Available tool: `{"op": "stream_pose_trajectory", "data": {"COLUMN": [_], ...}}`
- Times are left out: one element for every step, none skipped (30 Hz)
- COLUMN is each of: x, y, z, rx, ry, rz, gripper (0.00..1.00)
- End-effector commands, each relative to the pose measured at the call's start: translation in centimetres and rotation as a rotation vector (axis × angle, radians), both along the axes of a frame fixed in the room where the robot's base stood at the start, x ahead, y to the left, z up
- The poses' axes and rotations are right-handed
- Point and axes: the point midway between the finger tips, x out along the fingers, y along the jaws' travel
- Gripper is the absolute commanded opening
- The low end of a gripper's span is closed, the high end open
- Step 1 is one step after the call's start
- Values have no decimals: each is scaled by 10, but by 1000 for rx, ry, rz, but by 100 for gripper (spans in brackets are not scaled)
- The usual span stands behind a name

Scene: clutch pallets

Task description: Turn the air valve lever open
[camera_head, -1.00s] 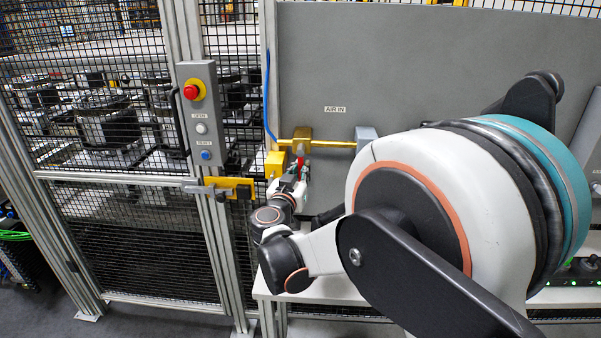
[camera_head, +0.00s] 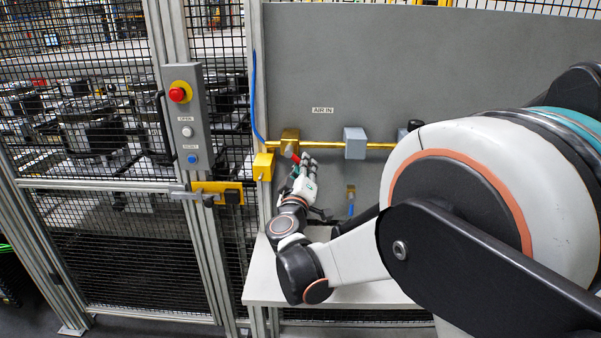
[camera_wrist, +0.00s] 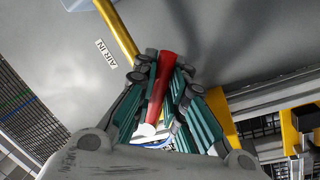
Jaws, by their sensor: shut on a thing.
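The air valve is a brass block (camera_head: 289,137) on a yellow pipe, left of the "AIR IN" label in the head view. Its red lever (camera_head: 293,154) slants down and right from the block. My gripper (camera_head: 304,163) reaches up to the lever from below. In the wrist view the red lever (camera_wrist: 166,72) lies between the teal-sided fingers of my gripper (camera_wrist: 166,88), which are shut on it. The valve body is hidden behind the fingers there.
A grey box (camera_head: 355,143) sits on the pipe to the right. A yellow block (camera_head: 263,167) is at the panel's left edge. A control box (camera_head: 186,120) with a red button is on the fence post. A white table (camera_head: 262,285) lies below.

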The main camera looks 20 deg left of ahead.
Motion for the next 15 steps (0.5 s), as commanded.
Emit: {"op": "stream_pose_trajectory", "data": {"x": [0, 0, 1, 1, 1, 1, 2, 2, 2, 2, 2, 2, 2, 2, 3], "y": [-3, -4, -5, -5, -6, -8, -9, -9, -10, -11, -11, -12, -12, -12, -13], "z": [1, 2, 4, 6, 7, 9, 11, 12, 14, 16, 17, 19, 21, 22, 24], "rx": [-43, -69, -106, -135, -163, -199, -227, -255, -291, -317, -344, -378, -403, -427, -458], "ry": [-10, -17, -25, -32, -39, -48, -54, -60, -69, -75, -82, -91, -96, -102, -110], "rz": [0, 0, 0, -1, 1, 0, 0, -1, 1, 0, 0, 0, 1, 1, 0], "gripper": [0, 0, 0, 0, 0, 0, 0, 0, 0, 0, 0, 0, 0, 0, 0]}}
